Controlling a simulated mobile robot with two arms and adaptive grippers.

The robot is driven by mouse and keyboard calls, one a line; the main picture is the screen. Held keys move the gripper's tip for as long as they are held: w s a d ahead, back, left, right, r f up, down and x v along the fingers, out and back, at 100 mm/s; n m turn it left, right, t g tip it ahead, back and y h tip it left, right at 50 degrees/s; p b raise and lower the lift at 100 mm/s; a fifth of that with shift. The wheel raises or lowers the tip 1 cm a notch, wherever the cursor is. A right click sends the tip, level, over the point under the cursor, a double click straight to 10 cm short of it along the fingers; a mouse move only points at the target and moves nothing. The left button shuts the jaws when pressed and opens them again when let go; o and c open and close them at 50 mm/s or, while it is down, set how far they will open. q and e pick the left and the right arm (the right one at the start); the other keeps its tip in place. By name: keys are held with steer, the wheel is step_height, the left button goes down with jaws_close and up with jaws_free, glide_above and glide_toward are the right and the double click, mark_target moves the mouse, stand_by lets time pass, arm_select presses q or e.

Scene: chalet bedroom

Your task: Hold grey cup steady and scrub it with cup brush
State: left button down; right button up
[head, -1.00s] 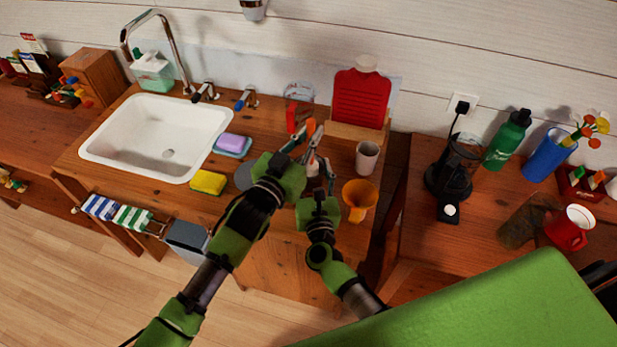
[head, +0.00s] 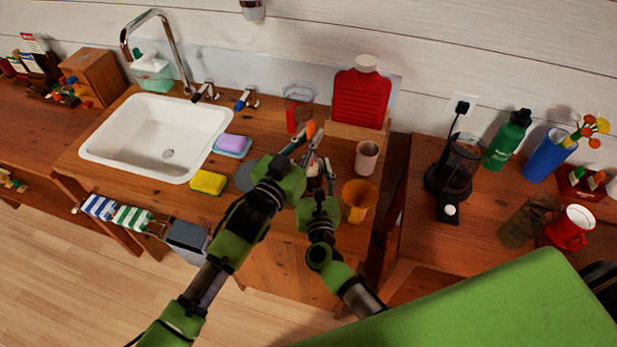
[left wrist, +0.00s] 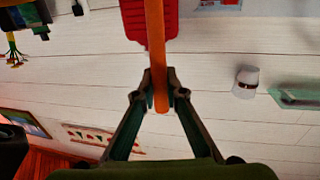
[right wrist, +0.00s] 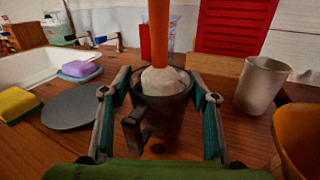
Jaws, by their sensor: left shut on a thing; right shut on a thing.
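The grey cup (right wrist: 153,111) stands upright on the wooden counter in the right wrist view, its handle toward my camera. My right gripper (right wrist: 160,98) is shut around it, one finger on each side; it also shows in the head view (head: 322,178). The cup brush has an orange handle (right wrist: 159,32) and a whitish head (right wrist: 163,80) that sits in the cup's mouth. My left gripper (left wrist: 160,98) is shut on the orange handle. In the head view my left gripper (head: 300,145) is just above the cup and partly hides it.
A pale cup (head: 366,158) and an orange mug (head: 360,198) stand close on the right. A grey disc (right wrist: 82,110), a yellow-green sponge (head: 208,182) and a purple sponge (head: 232,142) lie left, near the white sink (head: 160,135).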

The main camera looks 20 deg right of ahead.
arm_select(q)
steer(key=shift+f, duration=0.5)
steer(key=shift+r, duration=1.45)
steer(key=shift+f, duration=1.45)
steer(key=shift+r, duration=1.45)
steer(key=shift+f, duration=1.45)
steer(key=shift+r, duration=1.45)
steer(key=shift+s+f, duration=0.1)
steer(key=shift+f, duration=0.75)
